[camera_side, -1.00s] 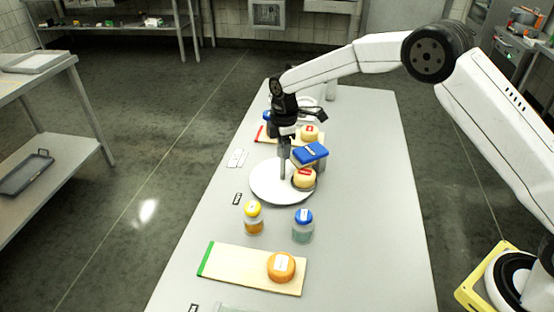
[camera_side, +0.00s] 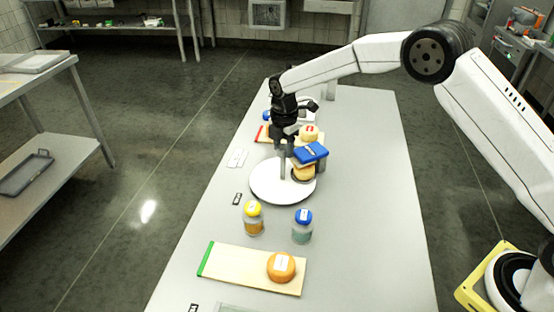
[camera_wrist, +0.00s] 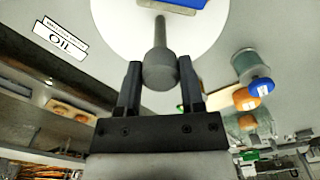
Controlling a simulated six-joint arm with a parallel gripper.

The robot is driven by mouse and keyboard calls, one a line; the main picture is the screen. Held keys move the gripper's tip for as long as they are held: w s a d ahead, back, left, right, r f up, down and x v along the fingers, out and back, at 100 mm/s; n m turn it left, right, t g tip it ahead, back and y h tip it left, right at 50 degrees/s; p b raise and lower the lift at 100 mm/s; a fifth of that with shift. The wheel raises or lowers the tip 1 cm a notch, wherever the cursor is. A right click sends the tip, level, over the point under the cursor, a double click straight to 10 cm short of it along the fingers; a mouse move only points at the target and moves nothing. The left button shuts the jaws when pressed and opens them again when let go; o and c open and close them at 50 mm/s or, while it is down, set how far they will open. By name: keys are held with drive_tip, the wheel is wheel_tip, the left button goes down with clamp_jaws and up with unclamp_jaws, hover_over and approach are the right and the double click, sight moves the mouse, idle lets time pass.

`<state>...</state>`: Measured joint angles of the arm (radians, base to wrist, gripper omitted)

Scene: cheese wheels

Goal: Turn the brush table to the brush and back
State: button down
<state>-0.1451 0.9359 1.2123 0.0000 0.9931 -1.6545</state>
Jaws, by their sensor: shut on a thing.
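The brush table is a round white disc (camera_side: 266,190) with a grey upright post (camera_side: 283,168). In the wrist view the disc (camera_wrist: 115,22) fills the top and the post's thick knob (camera_wrist: 160,70) stands between my fingers. My gripper (camera_side: 284,147) is shut on the knob, as the wrist view also shows (camera_wrist: 161,66). An orange-yellow cheese wheel (camera_side: 303,174) sits on the disc's right part, partly under the blue brush (camera_side: 311,152). The brush is held over the disc's right back edge on a grey stand (camera_side: 321,166). Whether bristles touch the cheese is hidden.
A yellow-lidded jar (camera_side: 253,219) and a blue-lidded jar (camera_side: 303,226) stand in front of the disc. A green-edged board (camera_side: 235,265) with a cheese wheel (camera_side: 281,267) lies nearer. Another cheese (camera_side: 309,133) sits behind the brush. The table's right side is clear.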

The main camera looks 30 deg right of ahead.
drive_tip(key=shift+n, duration=1.6)
drive_tip(key=shift+c, duration=1.1)
unclamp_jaws()
drive_tip(key=shift+r, duration=3.85)
drive_tip(key=shift+s, duration=0.1)
